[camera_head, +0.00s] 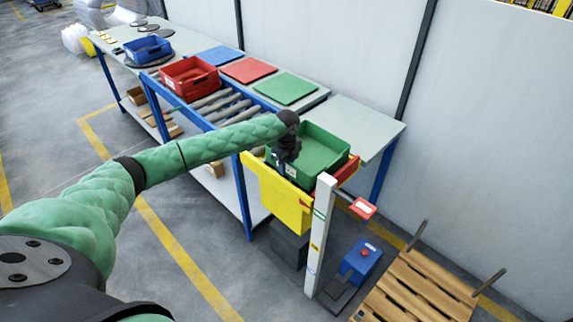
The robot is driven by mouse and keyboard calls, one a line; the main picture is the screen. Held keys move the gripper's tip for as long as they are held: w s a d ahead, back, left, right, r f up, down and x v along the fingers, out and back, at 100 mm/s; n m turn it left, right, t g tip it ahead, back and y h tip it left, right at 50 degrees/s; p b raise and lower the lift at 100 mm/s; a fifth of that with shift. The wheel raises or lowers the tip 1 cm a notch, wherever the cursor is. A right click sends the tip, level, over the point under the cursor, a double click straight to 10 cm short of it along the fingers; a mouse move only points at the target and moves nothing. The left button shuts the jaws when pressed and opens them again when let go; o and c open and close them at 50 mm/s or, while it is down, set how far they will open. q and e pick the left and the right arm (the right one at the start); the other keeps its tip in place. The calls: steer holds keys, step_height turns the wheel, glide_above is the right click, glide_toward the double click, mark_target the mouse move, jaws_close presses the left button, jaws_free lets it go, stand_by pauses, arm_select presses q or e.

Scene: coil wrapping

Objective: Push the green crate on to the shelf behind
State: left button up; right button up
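The green crate (325,147) sits upright, open at the top, at the near right end of the workbench line. It rests above a yellow panel (285,203). A bare light-grey shelf surface (360,122) lies just behind it. My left gripper (286,158), black at the end of the green arm, is at the crate's left near corner and hides part of its rim. I cannot tell whether it touches the crate or whether its fingers are open. My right gripper is not in view.
A red crate (188,76) stands on rollers to the left, with a blue crate (148,49) farther back. Blue, red and green (286,88) flat lids lie on the rear bench. A white post (320,236) stands in front of the crate. A wooden pallet (425,287) is at lower right.

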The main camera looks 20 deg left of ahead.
mark_target(311, 156)
arm_select(q)
jaws_close()
steer(key=shift+w, duration=0.1)
steer(key=shift+w+d, duration=0.2)
steer(key=shift+w, duration=0.45)
steer(key=shift+w+d, duration=0.2)
steer(key=shift+w, duration=0.4)
steer(key=shift+w+d+b, duration=0.3)
steer(key=shift+w, duration=0.6)
steer(key=shift+w+d+b, duration=0.25)
steer(key=shift+w+d, duration=0.05)
steer(key=shift+w, duration=0.55)
steer(key=shift+w+d+b, duration=0.3)
steer(key=shift+w, duration=0.6)
steer(key=shift+w+d+b, duration=0.3)
steer(key=shift+w+b, duration=0.05)
steer(key=shift+w, duration=0.55)
steer(key=shift+w+d+b, duration=0.3)
steer(key=shift+w+b, duration=0.05)
steer(key=shift+w, duration=0.55)
steer(key=shift+w+d+b, duration=0.3)
steer(key=shift+w+b, duration=0.05)
steer(key=shift+w, duration=0.55)
steer(key=shift+w, duration=0.1)
